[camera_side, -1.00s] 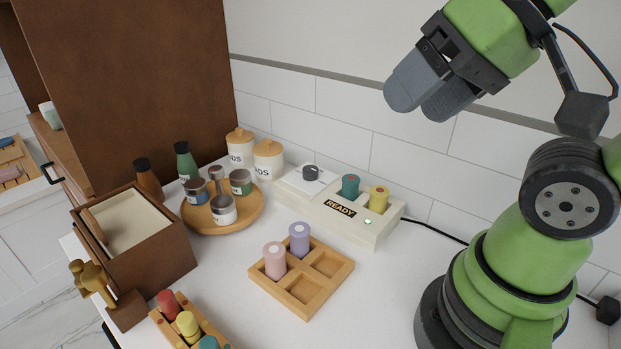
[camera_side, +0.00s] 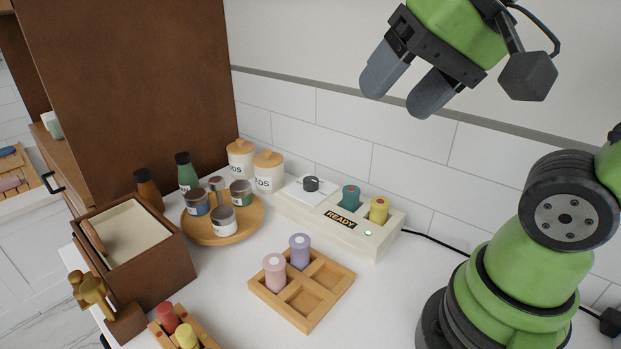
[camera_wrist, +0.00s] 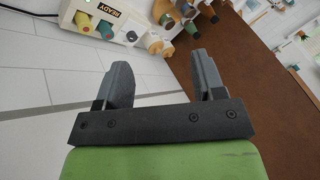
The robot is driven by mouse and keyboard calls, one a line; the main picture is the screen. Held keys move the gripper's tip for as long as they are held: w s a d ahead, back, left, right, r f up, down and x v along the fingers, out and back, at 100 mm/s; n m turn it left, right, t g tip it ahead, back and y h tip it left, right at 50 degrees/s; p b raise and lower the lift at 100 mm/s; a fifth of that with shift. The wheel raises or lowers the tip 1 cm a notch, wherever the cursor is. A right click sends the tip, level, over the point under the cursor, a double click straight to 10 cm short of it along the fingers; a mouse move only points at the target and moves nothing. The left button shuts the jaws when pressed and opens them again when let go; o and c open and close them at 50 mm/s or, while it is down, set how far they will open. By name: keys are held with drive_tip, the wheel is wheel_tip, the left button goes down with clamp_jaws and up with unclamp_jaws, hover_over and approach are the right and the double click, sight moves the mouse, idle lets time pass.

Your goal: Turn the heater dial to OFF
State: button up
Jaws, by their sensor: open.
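The heater (camera_side: 330,228) is a cream box against the tiled wall, with a READY label and a small lit green light at its front. Its dial (camera_side: 311,184) is a dark round knob on a white plate at the left end; the setting it points to is too small to read. A teal roller (camera_side: 350,197) and a yellow roller (camera_side: 378,210) stand in the heater. My gripper (camera_side: 398,97) is open and empty, high above and to the right of the dial. In the wrist view, my gripper (camera_wrist: 163,75) shows two spread fingers, with the heater (camera_wrist: 97,22) at the top left.
A wooden tray (camera_side: 330,310) with a pink and a lilac roller stands in front of the heater. A round tray (camera_side: 213,238) of jars, two lidded canisters (camera_side: 268,171) and a brown box (camera_side: 150,262) stand left. A black cord (camera_side: 436,241) runs right from the heater.

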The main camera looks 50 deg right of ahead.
drive_tip(key=w+d+m+g, duration=0.2)
drive_tip(key=w+d+m, duration=0.1)
drive_tip(key=w+m, duration=0.5)
drive_tip(key=m+g+h, duration=0.2)
drive_tip(key=m+g, duration=0.3)
drive_tip(key=m, duration=1.1)
hover_over(310, 179)
wheel_tip(310, 179, down, 18)
drive_tip(key=shift+f, duration=0.1)
wheel_tip(310, 179, down, 9)
drive_tip(key=shift+r, duration=0.15)
drive_tip(key=c, duration=0.9)
